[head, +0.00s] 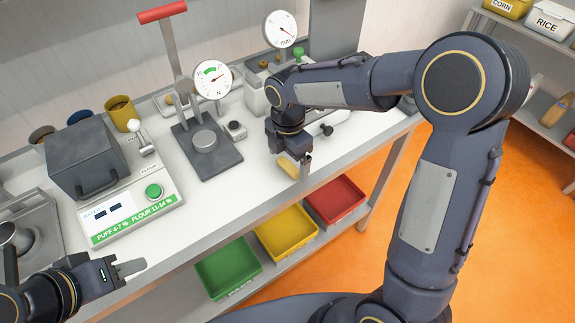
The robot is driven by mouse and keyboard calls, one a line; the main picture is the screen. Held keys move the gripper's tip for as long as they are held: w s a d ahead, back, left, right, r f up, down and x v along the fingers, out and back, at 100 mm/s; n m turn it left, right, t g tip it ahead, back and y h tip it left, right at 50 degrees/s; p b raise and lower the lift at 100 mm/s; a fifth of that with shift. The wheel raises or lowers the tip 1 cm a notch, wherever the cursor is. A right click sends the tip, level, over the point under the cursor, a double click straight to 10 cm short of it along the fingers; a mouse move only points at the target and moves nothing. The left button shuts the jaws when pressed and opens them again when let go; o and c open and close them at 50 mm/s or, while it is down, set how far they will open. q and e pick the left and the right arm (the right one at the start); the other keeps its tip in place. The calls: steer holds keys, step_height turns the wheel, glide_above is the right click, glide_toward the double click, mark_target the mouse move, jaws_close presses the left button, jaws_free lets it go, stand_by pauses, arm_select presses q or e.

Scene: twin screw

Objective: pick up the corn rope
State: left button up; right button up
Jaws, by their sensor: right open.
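A pale yellow piece (288,167), which may be the corn rope, lies at the front edge of the white bench, partly hidden by my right gripper. My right gripper (297,168) is open and points down right at this piece. I cannot tell whether its fingers are around the piece or only beside it. My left gripper (130,267) is at the lower left, in front of the bench edge, with no object visible in it. Its fingers overlap, so its opening does not show.
A round dial gauge (213,79) stands on a dark plate left of my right gripper. A control panel with a green button (153,191) and a grey box (88,158) are further left. Green (228,268), yellow (287,232) and red (335,200) trays sit below the bench.

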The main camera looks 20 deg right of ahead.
steer(key=shift+f, duration=0.7)
steer(key=shift+d, duration=0.1)
steer(key=c, duration=0.8)
steer(key=shift+r, duration=0.15)
